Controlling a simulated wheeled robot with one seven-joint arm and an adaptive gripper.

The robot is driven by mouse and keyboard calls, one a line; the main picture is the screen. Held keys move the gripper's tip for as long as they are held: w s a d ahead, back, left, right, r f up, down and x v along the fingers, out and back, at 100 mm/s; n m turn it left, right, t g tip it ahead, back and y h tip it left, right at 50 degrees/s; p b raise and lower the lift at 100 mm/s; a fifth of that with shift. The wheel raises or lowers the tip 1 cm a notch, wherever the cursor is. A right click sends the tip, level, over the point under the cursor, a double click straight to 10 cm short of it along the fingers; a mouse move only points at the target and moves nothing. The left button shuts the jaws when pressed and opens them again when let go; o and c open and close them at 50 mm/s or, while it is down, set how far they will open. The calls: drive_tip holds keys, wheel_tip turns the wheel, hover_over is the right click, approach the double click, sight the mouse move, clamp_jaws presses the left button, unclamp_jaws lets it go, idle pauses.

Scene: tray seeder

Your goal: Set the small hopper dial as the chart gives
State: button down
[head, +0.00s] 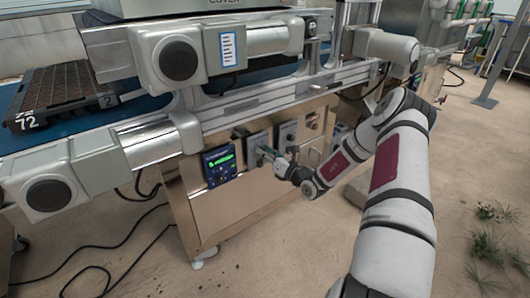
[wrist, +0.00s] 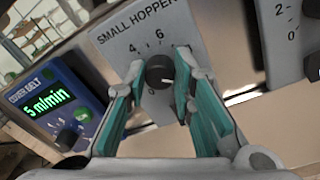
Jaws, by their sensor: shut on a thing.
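The small hopper dial (wrist: 159,73) is a dark round knob on a grey plate (wrist: 128,32) lettered "SMALL HOPPER". The numerals 4 and 6 show above it, and part of another numeral below. A pale mark on the knob points to the right in the wrist view. My gripper (wrist: 161,70) has its teal-padded fingers on either side of the knob, shut on it. In the head view my gripper (head: 268,157) is at the front panel and hides the dial. A small white sheet with blue edges (head: 228,48) on the machine may be the chart; its text is unreadable.
A blue cover belt panel (wrist: 52,108) reading "5 m/min", with its own knob, is left of the dial. Another dial plate (wrist: 292,40) is close on the right. A dark seed tray (head: 55,90) marked 72 lies on the belt. Cables lie on the floor at left.

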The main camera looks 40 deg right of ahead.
drive_tip(key=shift+a+n+g+h+p, duration=0.15)
drive_tip(key=shift+n+p, duration=1.1)
drive_tip(key=shift+n, duration=2.35)
drive_tip(key=shift+a+n+g+h+p, duration=0.15)
drive_tip(key=shift+n+p, duration=1.05)
drive_tip(key=shift+n, duration=2.4)
drive_tip(key=shift+d, duration=0.15)
drive_tip(key=c, duration=1.4)
unclamp_jaws()
drive_tip(key=shift+o, duration=0.2)
drive_tip(key=s, duration=1.2)
drive_tip(key=shift+d+r, duration=0.25)
drive_tip(key=shift+r, duration=0.1)
